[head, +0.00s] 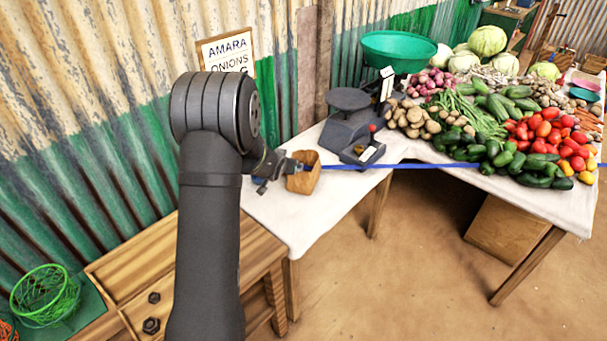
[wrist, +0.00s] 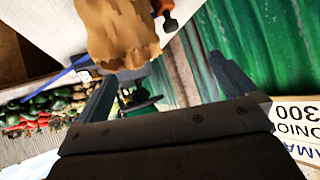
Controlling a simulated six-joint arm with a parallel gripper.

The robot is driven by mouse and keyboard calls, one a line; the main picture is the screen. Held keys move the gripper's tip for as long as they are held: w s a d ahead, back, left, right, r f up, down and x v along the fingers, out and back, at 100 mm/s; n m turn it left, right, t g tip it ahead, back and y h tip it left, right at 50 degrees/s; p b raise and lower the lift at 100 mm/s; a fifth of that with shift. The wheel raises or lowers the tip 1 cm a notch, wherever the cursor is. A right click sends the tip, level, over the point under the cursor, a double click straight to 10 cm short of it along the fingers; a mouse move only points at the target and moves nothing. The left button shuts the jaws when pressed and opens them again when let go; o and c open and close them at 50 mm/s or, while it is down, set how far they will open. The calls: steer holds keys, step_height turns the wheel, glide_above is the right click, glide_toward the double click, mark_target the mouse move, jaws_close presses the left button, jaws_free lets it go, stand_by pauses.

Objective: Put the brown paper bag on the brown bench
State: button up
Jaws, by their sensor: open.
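The brown paper bag (head: 304,172) stands on the white-covered table, just right of my gripper (head: 281,171) in the head view. In the wrist view the bag (wrist: 118,32) fills the top centre-left, near the left finger. My gripper (wrist: 165,84) is open, its two fingers spread apart. I cannot tell whether the bag is between the fingers. The brown bench (head: 258,252) is wooden and stands at the lower left, partly hidden behind my arm.
A dark scale (head: 350,130) with a green bowl (head: 398,48) stands behind the bag. A blue band (head: 430,165) runs across the tables. Vegetables cover the right table. A wooden tray with nuts (head: 152,322) and a green net basket (head: 46,295) lie at lower left.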

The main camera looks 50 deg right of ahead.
steer(key=s+a+r+h, duration=0.1)
steer(key=s+a+h, duration=0.3)
steer(key=s+a, duration=0.1)
steer(key=w+d+f, duration=0.2)
steer(key=d+f, duration=0.1)
steer(key=d, duration=0.4)
steer(key=w+d+f+g, duration=0.1)
steer(key=w+d+f, duration=0.2)
steer(key=d, duration=0.5)
steer(key=shift+w+f+m, duration=0.2)
steer(key=shift+f+m, duration=0.1)
steer(key=shift+f, duration=0.05)
steer(key=shift+c, duration=0.2)
steer(key=c, duration=1)
steer(key=shift+r, duration=0.1)
